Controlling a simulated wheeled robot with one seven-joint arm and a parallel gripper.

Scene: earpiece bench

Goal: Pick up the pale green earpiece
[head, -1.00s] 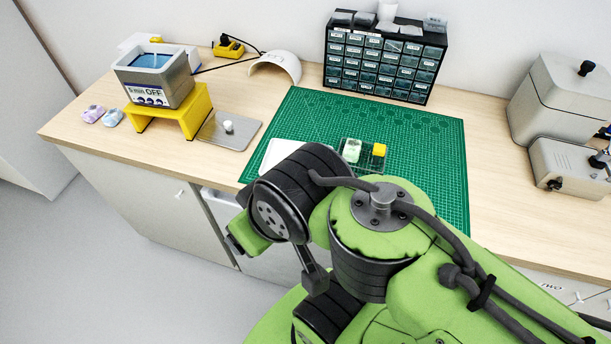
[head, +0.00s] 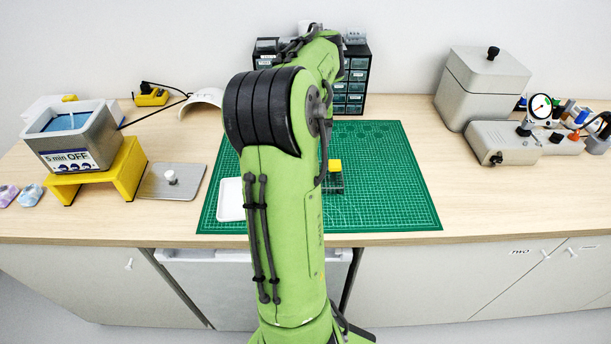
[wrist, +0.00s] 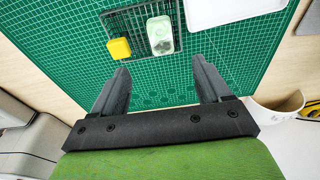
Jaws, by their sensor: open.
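The pale green earpiece (wrist: 159,35) sits in a dark wire rack (wrist: 131,22) on the green cutting mat, in the wrist view. A yellow piece (wrist: 119,48) sits in the same rack to its left. My gripper (wrist: 163,72) is open and empty, with its two dark fingers short of the rack in the picture. In the head view my arm hides the pale green earpiece and my gripper; the yellow piece (head: 334,166) and part of the rack (head: 335,184) show just right of my arm.
A white tray (head: 231,200) lies on the green mat (head: 390,190). A drawer cabinet (head: 353,85) stands behind. A water bath (head: 73,137) on a yellow stand (head: 108,174) and a metal plate (head: 157,184) are at left; grey machines (head: 483,83) are at right.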

